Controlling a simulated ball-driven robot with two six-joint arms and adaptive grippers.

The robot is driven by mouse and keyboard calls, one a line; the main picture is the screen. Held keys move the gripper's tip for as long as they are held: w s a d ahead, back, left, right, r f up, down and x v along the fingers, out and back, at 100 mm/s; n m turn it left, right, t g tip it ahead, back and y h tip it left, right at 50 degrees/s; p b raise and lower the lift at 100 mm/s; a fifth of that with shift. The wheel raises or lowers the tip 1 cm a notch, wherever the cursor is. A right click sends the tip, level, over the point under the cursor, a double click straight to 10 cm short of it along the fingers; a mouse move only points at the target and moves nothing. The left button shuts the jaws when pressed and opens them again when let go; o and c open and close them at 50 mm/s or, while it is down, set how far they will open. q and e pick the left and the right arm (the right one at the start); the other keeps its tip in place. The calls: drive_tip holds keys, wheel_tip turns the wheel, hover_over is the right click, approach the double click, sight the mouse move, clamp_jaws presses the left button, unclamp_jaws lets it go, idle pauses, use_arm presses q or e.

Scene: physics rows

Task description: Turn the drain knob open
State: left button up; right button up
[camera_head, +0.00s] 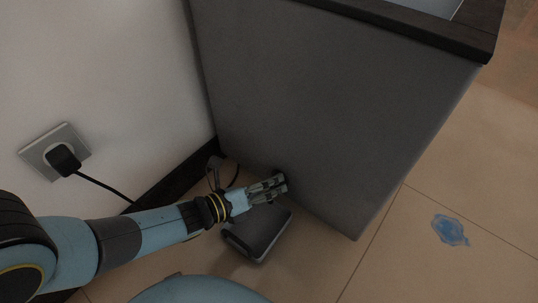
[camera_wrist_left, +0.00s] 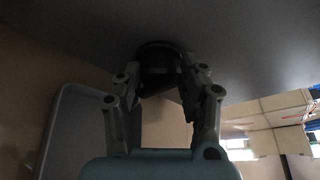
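The drain knob (camera_wrist_left: 158,62) is a dark round knob on the grey panel in the left wrist view. In the head view it is mostly hidden by my gripper, low on the side of the grey cabinet (camera_head: 320,90). My left gripper (camera_head: 280,183) reaches the lower edge of that side. In the left wrist view its two fingers (camera_wrist_left: 162,85) stand on either side of the knob and appear closed against it. Exact contact is hard to see in the dim light. My right gripper is not in view.
A dark grey tray-like box (camera_head: 258,236) lies on the floor below my left gripper. A wall socket (camera_head: 56,150) with a black plug and cable is at the left. A blue puddle (camera_head: 450,230) lies on the tiles at the right.

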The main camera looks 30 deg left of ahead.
use_arm(q)
drive_tip(key=c, duration=0.3)
drive_tip(key=shift+s+f+m+y, duration=0.1)
drive_tip(key=shift+s+m+y, duration=0.05)
drive_tip(key=shift+m+y, duration=0.25)
drive_tip(key=shift+s+d+m+g+y, duration=0.15)
drive_tip(key=shift+m+g+y, duration=0.15)
drive_tip(key=shift+m+y, duration=1.1)
drive_tip(key=shift+m, duration=0.6)
drive_tip(key=shift+c, duration=0.2)
idle(0.5)
drive_tip(key=o, duration=1.1)
drive_tip(key=shift+o, duration=0.2)
drive_tip(key=shift+w, duration=0.2)
drive_tip(key=shift+r, duration=0.2)
